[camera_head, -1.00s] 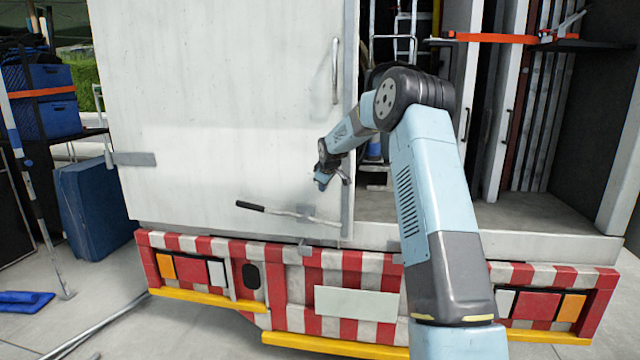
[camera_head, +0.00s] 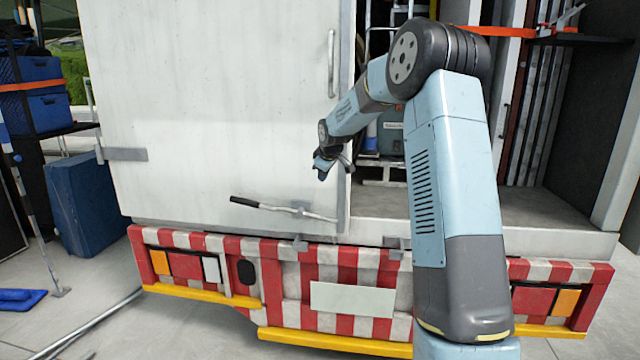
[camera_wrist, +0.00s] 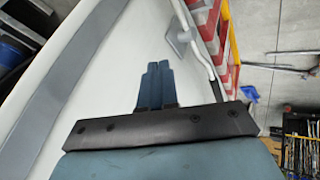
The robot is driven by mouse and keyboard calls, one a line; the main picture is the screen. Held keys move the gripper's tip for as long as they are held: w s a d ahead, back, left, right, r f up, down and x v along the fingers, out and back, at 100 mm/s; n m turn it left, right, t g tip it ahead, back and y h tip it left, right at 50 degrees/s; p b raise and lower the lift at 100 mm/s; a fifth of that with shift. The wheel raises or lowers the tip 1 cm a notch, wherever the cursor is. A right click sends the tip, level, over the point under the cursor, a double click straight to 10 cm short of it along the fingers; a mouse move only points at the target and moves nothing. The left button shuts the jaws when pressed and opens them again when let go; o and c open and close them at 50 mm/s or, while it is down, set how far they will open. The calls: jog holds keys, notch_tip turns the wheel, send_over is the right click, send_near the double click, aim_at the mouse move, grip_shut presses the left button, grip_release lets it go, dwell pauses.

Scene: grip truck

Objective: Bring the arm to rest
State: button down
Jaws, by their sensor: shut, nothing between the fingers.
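My gripper (camera_head: 324,170) hangs in front of the right edge of the white left door of the truck, above the door's latch handle. In the wrist view my gripper (camera_wrist: 158,72) shows its two blue fingers pressed together with nothing between them. The arm is bent, with its elbow high on the right of the head view and the forearm reaching down to the left. The white door (camera_head: 200,120) stands shut on the left side of the truck's rear.
The latch handle (camera_head: 285,208) with a black grip sits low on the door. A vertical grab bar (camera_head: 331,62) is higher up. The right half of the truck's rear is open, showing the cargo floor (camera_head: 540,215). A striped bumper (camera_head: 250,270) runs below. Blue cases (camera_head: 88,205) stand at left.

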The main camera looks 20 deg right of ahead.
jog(key=s+a+r+m, duration=0.15)
jog(key=s+r, duration=0.25)
jog(key=s, duration=0.6)
jog(key=s+a+r+m+g+h, duration=0.1)
jog(key=s+a+r, duration=0.1)
jog(key=s+r, duration=0.5)
jog(key=s+a+r+m, duration=0.2)
jog(key=s, duration=1)
jog(key=s+f+m, duration=0.2)
jog(key=s, duration=1.1)
jog(key=s+f+m+y, duration=0.1)
jog(key=s+f+m, duration=0.1)
jog(key=s, duration=1)
jog(key=shift+s+a, duration=0.35)
jog(key=shift+a, duration=0.1)
jog(key=shift+w, duration=0.1)
